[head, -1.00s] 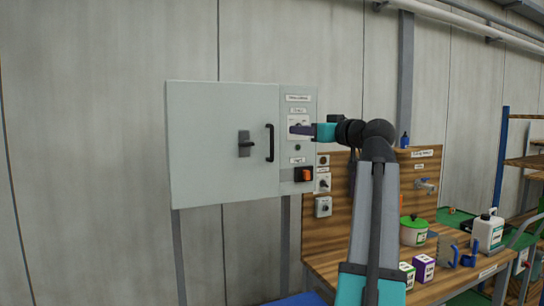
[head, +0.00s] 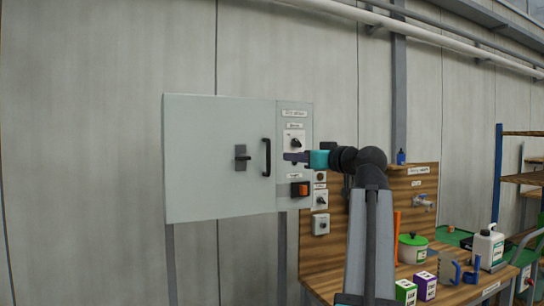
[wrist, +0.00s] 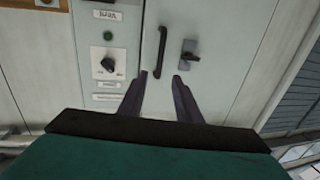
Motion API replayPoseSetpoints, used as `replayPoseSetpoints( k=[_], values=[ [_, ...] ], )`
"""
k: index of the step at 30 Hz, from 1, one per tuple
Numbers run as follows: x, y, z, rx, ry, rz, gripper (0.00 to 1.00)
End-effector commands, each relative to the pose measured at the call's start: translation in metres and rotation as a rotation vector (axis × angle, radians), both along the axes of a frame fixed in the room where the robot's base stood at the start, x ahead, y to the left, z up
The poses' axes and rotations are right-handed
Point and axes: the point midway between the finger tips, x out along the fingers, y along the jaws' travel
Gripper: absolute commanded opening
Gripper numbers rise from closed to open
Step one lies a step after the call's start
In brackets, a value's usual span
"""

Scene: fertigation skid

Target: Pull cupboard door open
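The cupboard door (head: 212,170) is a pale grey panel on the wall cabinet and looks shut. It carries a black vertical bar handle (head: 266,157) near its right edge and a dark latch (head: 241,157) left of that. My gripper (head: 294,157) is level with the handle in the head view, to its right, in front of the control panel. In the wrist view, which is upside down, my gripper (wrist: 162,78) is open, with the bar handle (wrist: 161,50) lined up between its fingertips. The fingers look empty, and the remaining distance to the handle is unclear.
The control strip (head: 295,110) beside the door has a rotary switch (head: 295,143) and an orange switch (head: 299,189). A wooden bench (head: 330,282) with a green-lidded pot (head: 412,249), small boxes and a white canister (head: 488,248) stands at right. The area before the door is clear.

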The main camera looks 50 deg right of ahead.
Motion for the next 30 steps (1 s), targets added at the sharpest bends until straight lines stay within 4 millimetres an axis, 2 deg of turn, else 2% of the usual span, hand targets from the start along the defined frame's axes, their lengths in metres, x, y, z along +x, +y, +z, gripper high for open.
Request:
replayPoseSetpoints(
  k=[8, 24, 30],
  values=[
    [0.03, -0.006, 0.002, 0.0, 0.001, 0.002, 0.31],
    [0.106, -0.02, 0.002, 0.0, 0.001, 0.002, 0.31],
    [0.124, -0.023, 0.001, 0.001, 0.001, 0.002, 0.31]
  ],
)
